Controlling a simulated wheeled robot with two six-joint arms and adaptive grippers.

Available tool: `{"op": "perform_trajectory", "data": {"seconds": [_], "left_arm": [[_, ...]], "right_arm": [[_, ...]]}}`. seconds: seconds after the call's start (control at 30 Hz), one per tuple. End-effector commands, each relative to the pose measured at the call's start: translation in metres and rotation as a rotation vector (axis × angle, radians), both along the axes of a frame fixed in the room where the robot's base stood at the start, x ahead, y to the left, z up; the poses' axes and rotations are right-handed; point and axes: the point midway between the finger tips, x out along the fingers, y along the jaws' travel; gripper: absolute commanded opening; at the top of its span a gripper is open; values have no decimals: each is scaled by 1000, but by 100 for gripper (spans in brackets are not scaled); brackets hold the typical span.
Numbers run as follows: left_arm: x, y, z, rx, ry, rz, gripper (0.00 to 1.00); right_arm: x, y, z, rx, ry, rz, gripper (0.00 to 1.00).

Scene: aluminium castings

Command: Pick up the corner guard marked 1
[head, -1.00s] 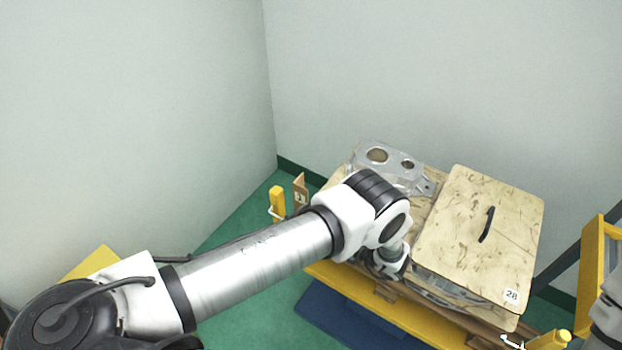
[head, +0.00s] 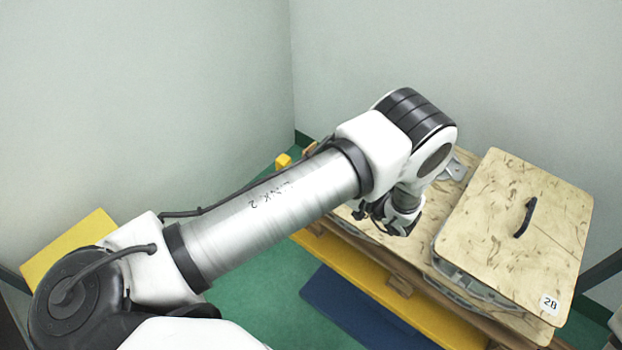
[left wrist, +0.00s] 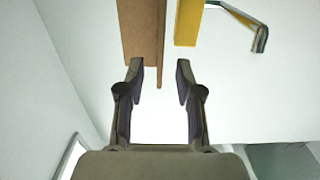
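The corner guard (left wrist: 143,28) is a brown upright board at the top of the left wrist view, with a thin edge reaching down between the fingertips. No number can be read on it. In the head view my arm hides most or all of it. My left gripper (left wrist: 159,66) is open, its fingers on either side of the guard's lower edge; I cannot tell whether they touch it. In the head view the left gripper (head: 383,216) is dark, partly hidden by the wrist, over the pallet's left side. My right gripper is not in view.
A yellow post (left wrist: 189,22) stands just right of the guard. A casting (head: 456,167) shows behind my wrist. A blue mat (head: 355,310) lies on the green floor.

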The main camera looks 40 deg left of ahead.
Motion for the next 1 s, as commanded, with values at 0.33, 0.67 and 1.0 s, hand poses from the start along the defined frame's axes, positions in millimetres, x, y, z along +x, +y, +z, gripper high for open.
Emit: {"op": "perform_trajectory", "data": {"seconds": [0.33, 0.67, 1.0], "left_arm": [[2, 26, 3, -1, 1, 3, 35], [2, 26, 3, 0, 0, 3, 0], [3, 25, 11, -1, -1, 2, 0]], "right_arm": [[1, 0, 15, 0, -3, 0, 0], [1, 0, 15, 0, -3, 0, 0], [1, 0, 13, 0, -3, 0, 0]]}}
